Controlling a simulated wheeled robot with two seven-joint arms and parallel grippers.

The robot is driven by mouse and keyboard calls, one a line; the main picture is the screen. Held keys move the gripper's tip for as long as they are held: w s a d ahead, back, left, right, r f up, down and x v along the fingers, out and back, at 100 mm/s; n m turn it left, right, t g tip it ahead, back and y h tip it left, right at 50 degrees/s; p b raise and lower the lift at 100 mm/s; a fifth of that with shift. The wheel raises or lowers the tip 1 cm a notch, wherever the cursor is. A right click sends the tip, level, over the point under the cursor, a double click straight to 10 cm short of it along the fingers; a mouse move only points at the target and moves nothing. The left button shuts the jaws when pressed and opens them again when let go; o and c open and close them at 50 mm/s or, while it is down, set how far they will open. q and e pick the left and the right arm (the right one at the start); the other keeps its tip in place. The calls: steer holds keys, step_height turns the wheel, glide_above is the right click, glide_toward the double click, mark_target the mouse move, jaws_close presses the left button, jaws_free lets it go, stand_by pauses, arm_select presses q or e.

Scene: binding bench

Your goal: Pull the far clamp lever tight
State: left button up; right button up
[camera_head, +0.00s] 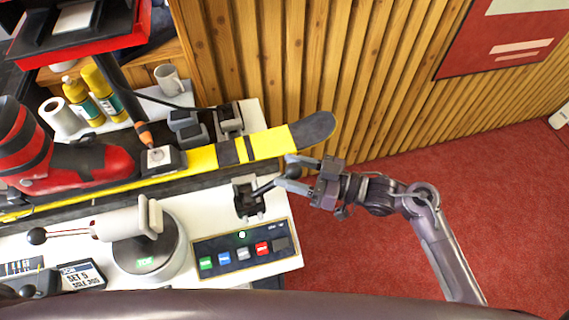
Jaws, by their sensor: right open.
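A yellow and black ski (270,143) lies across the bench. A dark clamp (248,199) sits on the near side of the ski, and its lever (264,188) slants up to the right towards my right gripper. A second dark clamp (229,119) sits on the far side of the ski, with a thin dark lever (178,105) reaching left from it. My right gripper (287,172) is open, its fingers around the end of the near-side lever; I cannot tell whether they touch it. My left gripper is not in view.
A button panel (243,250) is at the bench's front right. A ski boot (75,160), yellow bottles (100,92) and a mug (168,79) stand left. A wooden wall (300,60) rises behind the bench. Red floor (400,210) is open at right.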

steer(key=shift+x, duration=0.95)
jaws_close()
